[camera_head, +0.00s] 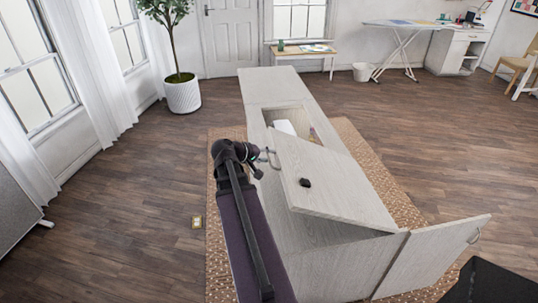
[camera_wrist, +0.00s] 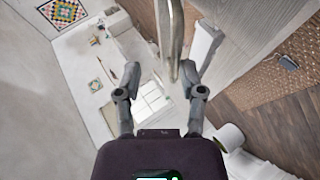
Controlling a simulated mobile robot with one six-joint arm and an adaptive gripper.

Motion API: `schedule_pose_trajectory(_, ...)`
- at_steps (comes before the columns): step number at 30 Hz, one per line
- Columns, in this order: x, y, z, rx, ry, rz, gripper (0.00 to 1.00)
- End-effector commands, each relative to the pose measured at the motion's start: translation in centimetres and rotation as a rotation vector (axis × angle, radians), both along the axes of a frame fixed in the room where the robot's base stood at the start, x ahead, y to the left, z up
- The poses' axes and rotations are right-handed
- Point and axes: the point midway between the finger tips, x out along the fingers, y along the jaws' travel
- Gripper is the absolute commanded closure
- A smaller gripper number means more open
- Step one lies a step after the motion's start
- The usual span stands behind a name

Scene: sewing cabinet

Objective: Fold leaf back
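The pale wood leaf (camera_head: 335,185) is tilted over the long cabinet (camera_head: 258,88), its far-left edge raised above the opening. A metal bar handle (camera_head: 272,158) sticks out at that raised edge. My gripper (camera_head: 262,160) is at this handle. In the wrist view, my gripper (camera_wrist: 161,72) has its two fingers spread apart. The handle (camera_wrist: 171,40) reaches between them, nearer the right finger, with a gap to the left finger. Whether the right finger touches it I cannot tell. A pale wood surface (camera_wrist: 235,40), apparently the leaf, fills the upper right there.
A small dark object (camera_head: 305,182) shows on the leaf. The cabinet's opening holds a white item (camera_head: 285,127), partly hidden by the leaf. A cabinet door (camera_head: 435,258) with a handle stands open at right. A patterned rug (camera_head: 385,180) lies underneath; floor to the left is mostly clear.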

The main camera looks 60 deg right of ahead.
Motion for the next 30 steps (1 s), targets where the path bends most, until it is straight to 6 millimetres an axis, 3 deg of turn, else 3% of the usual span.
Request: schedule_pose_trajectory(30,1.2,4.0,3.1,0.000,0.001,0.001,0.53)
